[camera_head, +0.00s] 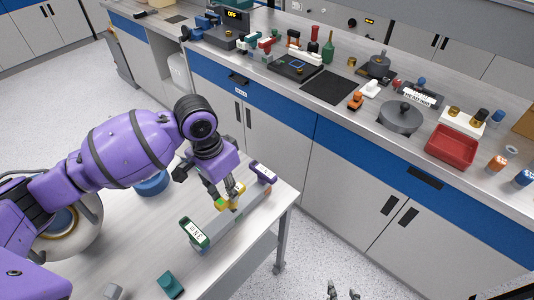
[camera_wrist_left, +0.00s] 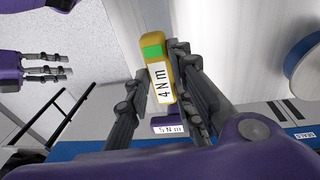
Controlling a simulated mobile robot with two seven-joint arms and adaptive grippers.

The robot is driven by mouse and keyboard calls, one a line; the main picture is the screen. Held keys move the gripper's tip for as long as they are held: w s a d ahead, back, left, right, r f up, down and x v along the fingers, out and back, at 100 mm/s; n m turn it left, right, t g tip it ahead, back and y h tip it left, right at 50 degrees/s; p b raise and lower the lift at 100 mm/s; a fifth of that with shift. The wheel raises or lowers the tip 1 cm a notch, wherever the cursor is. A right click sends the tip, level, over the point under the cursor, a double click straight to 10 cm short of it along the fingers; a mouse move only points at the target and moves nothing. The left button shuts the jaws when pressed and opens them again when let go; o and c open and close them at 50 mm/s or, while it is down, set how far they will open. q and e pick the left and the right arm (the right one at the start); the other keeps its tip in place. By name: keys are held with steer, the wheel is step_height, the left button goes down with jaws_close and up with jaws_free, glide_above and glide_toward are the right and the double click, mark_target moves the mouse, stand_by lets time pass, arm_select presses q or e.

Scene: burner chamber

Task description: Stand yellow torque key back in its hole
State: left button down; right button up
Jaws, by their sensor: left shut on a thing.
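My left gripper (camera_head: 231,197) is shut on the yellow torque key (camera_head: 238,189), over the middle of a grey rack (camera_head: 210,242) on the near table. The left wrist view shows the key's yellow handle (camera_wrist_left: 161,80), with a green patch and a "4 N m" label, between the fingers. Its lower end and the hole are hidden, so I cannot tell whether it is in the hole. A green key (camera_head: 194,232) stands at the rack's near end and a purple "5 N m" key (camera_head: 263,173) at its far end. My right gripper (camera_head: 343,292) is open and empty at the bottom edge.
A blue round thing (camera_head: 152,183) and a teal block (camera_head: 170,285) lie on the near table. Across a floor gap, the long counter (camera_head: 330,118) carries a red tray (camera_head: 451,147), a grey pot (camera_head: 400,118) and several tools.

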arm_select(q)
steer(key=shift+f, duration=0.8)
steer(key=c, duration=1.4)
jaws_free()
steer(key=shift+c, duration=0.2)
